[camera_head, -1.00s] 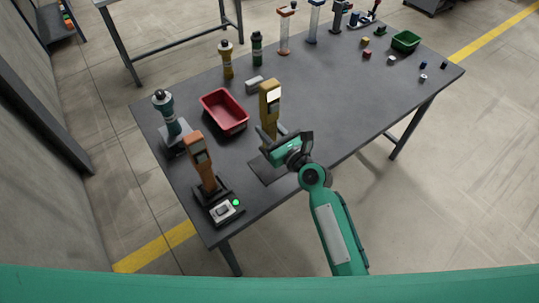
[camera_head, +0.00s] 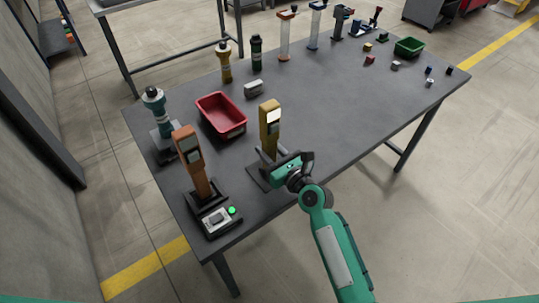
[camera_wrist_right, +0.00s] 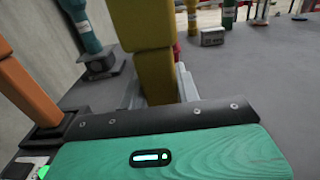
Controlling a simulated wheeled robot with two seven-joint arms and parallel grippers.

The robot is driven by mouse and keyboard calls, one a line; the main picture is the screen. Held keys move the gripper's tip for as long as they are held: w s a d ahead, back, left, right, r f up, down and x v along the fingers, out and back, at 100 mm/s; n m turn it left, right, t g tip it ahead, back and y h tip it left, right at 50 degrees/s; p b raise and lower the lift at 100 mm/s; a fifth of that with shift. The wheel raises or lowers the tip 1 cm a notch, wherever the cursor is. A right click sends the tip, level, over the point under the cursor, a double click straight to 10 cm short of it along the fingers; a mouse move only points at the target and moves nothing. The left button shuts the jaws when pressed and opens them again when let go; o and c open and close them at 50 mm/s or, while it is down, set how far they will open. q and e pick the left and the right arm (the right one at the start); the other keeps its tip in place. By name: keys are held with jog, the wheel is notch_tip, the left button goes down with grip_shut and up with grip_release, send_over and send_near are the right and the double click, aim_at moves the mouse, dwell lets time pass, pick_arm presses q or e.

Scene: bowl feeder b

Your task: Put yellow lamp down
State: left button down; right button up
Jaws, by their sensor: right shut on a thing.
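The yellow lamp (camera_head: 270,117) stands upright with a pale panel on its head, near the front edge of the grey table. In the right wrist view its post (camera_wrist_right: 155,75) fills the middle. My right gripper (camera_head: 276,160) is shut on the lower part of the post, reaching in from the front right. A dark square plate (camera_head: 257,180) lies on the table under the lamp and gripper. The gripper hides the lamp's foot, so I cannot tell whether it touches the plate. My left gripper is not in view.
An orange device (camera_head: 190,155) stands in a dark base left of the lamp, by a box with a green light (camera_head: 232,210). A teal tool (camera_head: 156,105) and a red bin (camera_head: 240,131) are behind. The table's middle right (camera_head: 345,105) is clear.

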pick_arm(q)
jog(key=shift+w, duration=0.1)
pick_arm(e)
jog(key=shift+f, duration=0.15)
jog(key=o, duration=1.1)
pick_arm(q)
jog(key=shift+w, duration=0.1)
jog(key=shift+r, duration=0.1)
pick_arm(e)
jog(key=shift+s+d, duration=0.1)
jog(key=shift+s, duration=0.05)
jog(key=v, duration=1)
jog(key=shift+s+b, duration=0.1)
jog(key=shift+b, duration=0.3)
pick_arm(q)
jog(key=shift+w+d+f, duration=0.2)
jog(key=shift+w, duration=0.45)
pick_arm(e)
jog(key=shift+s+d+r, duration=0.2)
jog(key=shift+s+d, duration=0.25)
jog(key=shift+s, duration=0.15)
